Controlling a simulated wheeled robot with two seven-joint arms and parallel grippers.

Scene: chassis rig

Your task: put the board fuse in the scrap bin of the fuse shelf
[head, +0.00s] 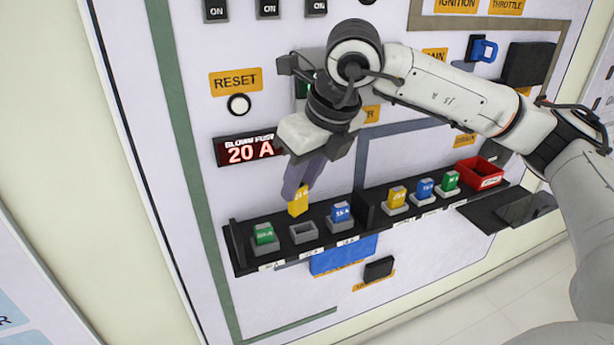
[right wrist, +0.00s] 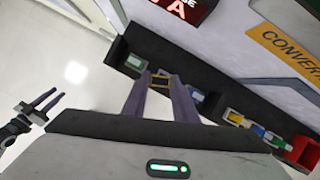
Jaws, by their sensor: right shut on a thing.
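The yellow board fuse (head: 298,202) is held upright between the purple fingers of my right gripper (head: 296,192). It is just above and slightly behind an empty grey socket (head: 303,233) in the left part of the black fuse shelf (head: 240,243), and looks clear of it. In the right wrist view the fuse (right wrist: 160,83) shows between the fingertips. The red scrap bin (head: 480,173) sits at the shelf's right end; its inside is mostly hidden. My left gripper (right wrist: 56,95) shows only in the right wrist view, with its fingers apart and empty.
A green fuse (head: 264,233) and a blue fuse (head: 340,213) flank the empty socket. Right of a divider stand yellow (head: 397,196), blue (head: 424,187) and green (head: 449,180) fuses. A red display (head: 248,151) reads 20 A. My right forearm crosses above the shelf.

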